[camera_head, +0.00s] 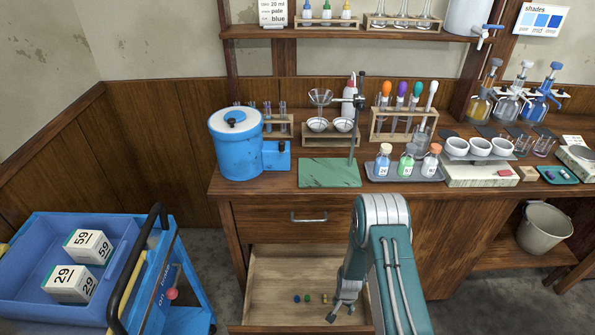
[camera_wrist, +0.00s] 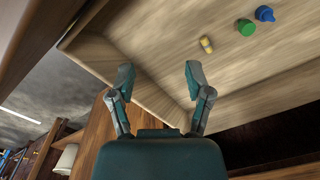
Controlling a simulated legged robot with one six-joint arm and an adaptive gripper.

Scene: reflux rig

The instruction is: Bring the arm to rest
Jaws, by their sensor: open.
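My gripper (camera_head: 341,310) is low in front of the bench, over the right part of the open lower drawer (camera_head: 270,275). Its two fingers stand apart with nothing between them in the wrist view (camera_wrist: 159,73). Small blue (camera_head: 297,299), green (camera_head: 307,299) and yellow (camera_head: 324,299) pieces lie on the drawer floor to the left of the gripper. The wrist view shows the yellow piece (camera_wrist: 206,45), green piece (camera_wrist: 245,27) and blue piece (camera_wrist: 264,14) beyond the fingertips, apart from them. My arm hides the drawer's right side in the head view.
The upper drawer (camera_head: 290,216) is shut. The bench top holds a blue vessel (camera_head: 235,150), a green mat (camera_head: 329,172) and a tray of bottles (camera_head: 405,176). A blue cart (camera_head: 150,310) with two numbered boxes stands at left. A bucket (camera_head: 543,228) stands at right.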

